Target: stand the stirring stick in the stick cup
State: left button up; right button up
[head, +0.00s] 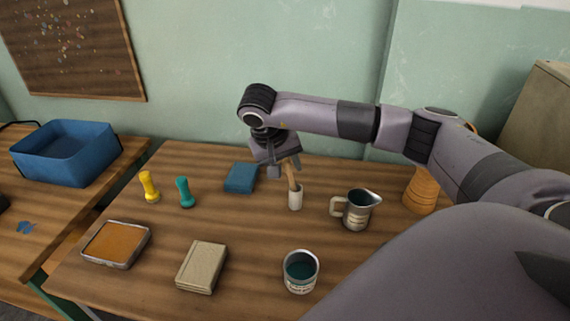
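The stirring stick (291,178) is a light brown wooden stick. Its lower end is inside the mouth of the small white stick cup (295,200), and it leans slightly to the left. The cup stands upright on the wooden table. My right gripper (285,168) points down just above the cup, at the stick's upper end. Its fingers look spread apart, with the stick's top between or just behind them; I see no clear grip on it. The stick's lower end is hidden in the cup. My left gripper is out of view.
A metal jug (357,211) stands right of the cup, and an open paint tin (300,272) stands in front. My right arm covers the table's right side.

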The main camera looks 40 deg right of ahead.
jog(key=shift+r, duration=0.5)
jog(key=p+v, duration=0.2)
jog(key=v, duration=1)
jog(key=shift+r, duration=0.2)
jog(key=shift+f, duration=0.1)
